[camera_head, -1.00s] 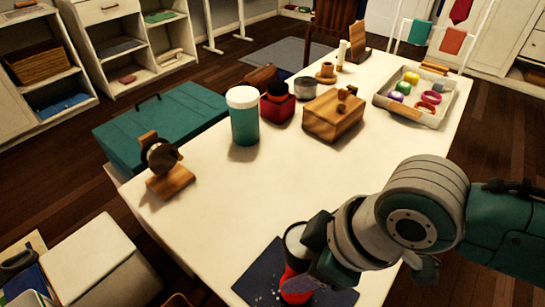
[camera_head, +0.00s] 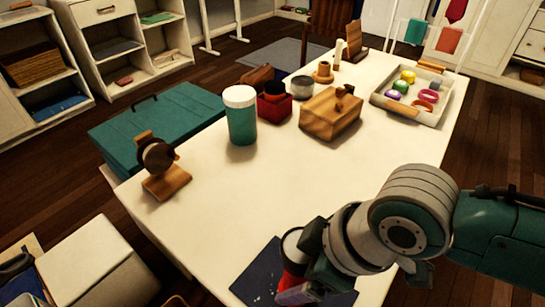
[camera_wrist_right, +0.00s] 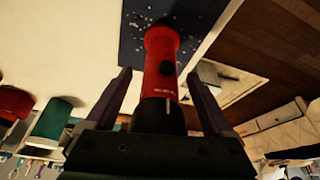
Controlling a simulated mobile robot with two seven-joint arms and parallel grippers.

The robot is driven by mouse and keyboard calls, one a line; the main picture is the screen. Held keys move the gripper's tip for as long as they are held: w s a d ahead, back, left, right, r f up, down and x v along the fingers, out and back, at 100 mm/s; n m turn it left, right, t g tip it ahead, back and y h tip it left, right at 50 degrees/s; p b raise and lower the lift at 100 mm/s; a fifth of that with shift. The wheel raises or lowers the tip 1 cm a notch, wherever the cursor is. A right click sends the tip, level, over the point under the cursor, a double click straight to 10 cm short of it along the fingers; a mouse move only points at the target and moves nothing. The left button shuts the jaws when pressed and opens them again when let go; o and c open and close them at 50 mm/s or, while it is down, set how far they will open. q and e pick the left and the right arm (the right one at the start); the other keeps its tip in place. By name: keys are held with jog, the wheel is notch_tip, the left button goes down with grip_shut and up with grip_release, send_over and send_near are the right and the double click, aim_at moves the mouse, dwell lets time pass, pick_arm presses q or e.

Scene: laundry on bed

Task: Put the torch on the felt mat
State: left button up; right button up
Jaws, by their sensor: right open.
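The torch has a red body with a dark, pale-topped head; in the head view the torch (camera_head: 291,281) is upright and partly hidden by my right gripper (camera_head: 300,290). In the right wrist view the red torch (camera_wrist_right: 160,62) lies between the two fingers of my right gripper (camera_wrist_right: 158,74), with gaps on both sides. These fingers are open. The dark blue, white-speckled felt mat (camera_head: 258,276) lies at the table's near edge. The torch's red end shows against the mat (camera_wrist_right: 136,45) in the wrist view; I cannot tell whether it touches. My left gripper is out of view.
The white table (camera_head: 225,205) is clear between the mat and the far objects. A wooden stand (camera_head: 163,172), a teal canister (camera_head: 240,118), a red box (camera_head: 274,108), a wooden box (camera_head: 331,112) and a tray (camera_head: 432,118) of colourful items stand farther away.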

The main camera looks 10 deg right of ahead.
jog(key=shift+r, duration=0.35)
jog(key=s+d+r+m+t+p, duration=0.1)
jog(key=s+r+m+p, duration=0.4)
jog(key=r, duration=0.9)
jog(key=s+d+r+m+h, duration=0.1)
jog(key=s+d+m+h, duration=0.2)
jog(key=s+d, duration=0.4)
jog(key=shift+d+r+b, duration=0.3)
jog(key=shift+d+b, duration=0.1)
jog(key=shift+d, duration=0.25)
jog(key=shift+s+r, duration=0.1)
notch_tip(320, 180, up, 42)
jog(key=p, duration=4.1)
jog(key=shift+f+p, duration=0.25)
jog(key=shift+p, duration=0.05)
